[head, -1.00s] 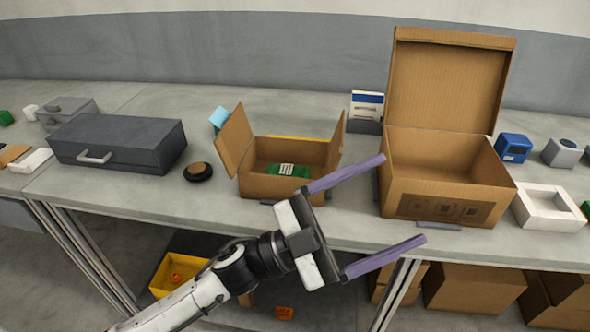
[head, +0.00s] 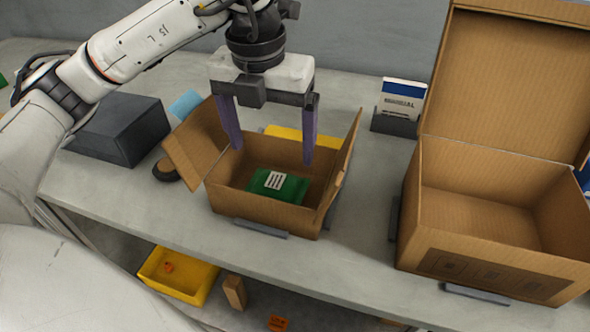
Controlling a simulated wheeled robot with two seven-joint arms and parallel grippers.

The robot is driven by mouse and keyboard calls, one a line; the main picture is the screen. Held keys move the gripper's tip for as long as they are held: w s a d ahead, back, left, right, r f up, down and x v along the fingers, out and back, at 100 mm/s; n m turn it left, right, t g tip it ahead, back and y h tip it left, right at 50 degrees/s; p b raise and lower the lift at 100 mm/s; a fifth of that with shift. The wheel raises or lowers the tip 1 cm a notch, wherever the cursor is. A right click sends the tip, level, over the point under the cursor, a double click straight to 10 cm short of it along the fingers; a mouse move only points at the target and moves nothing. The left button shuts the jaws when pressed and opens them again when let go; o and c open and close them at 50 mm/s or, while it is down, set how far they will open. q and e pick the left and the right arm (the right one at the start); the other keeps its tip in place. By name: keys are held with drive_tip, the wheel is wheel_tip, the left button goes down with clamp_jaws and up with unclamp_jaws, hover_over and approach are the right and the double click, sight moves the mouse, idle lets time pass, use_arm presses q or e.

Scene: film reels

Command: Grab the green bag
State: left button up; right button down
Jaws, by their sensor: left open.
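The green bag (head: 290,187), with a white label, lies flat inside the small open cardboard box (head: 258,217) in the head view. My left gripper (head: 272,154) points down over the back part of that box, with its two purple fingers spread wide apart and nothing between them. The fingertips are at about the height of the box's back rim, behind and above the bag, and do not appear to touch it. My right gripper is not in view.
A larger open cardboard box (head: 490,225) stands to the right. A dark grey case (head: 118,130) and a black round object (head: 167,169) are at left. A card holder (head: 398,108) stands behind. A yellow bin (head: 180,275) is below the table.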

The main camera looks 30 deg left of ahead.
sight(276, 182)
use_arm(q)
wheel_tip(276, 182, down, 3)
drive_tip(key=shift+f, duration=1.2)
wheel_tip(276, 182, down, 4)
drive_tip(key=shift+w+r, duration=0.15)
drive_tip(key=shift+r, duration=0.05)
drive_tip(key=shift+w+f, duration=0.1)
drive_tip(key=shift+f, duration=0.3)
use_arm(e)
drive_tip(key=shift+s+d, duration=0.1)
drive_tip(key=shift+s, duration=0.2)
use_arm(q)
drive_tip(key=c, duration=1.3)
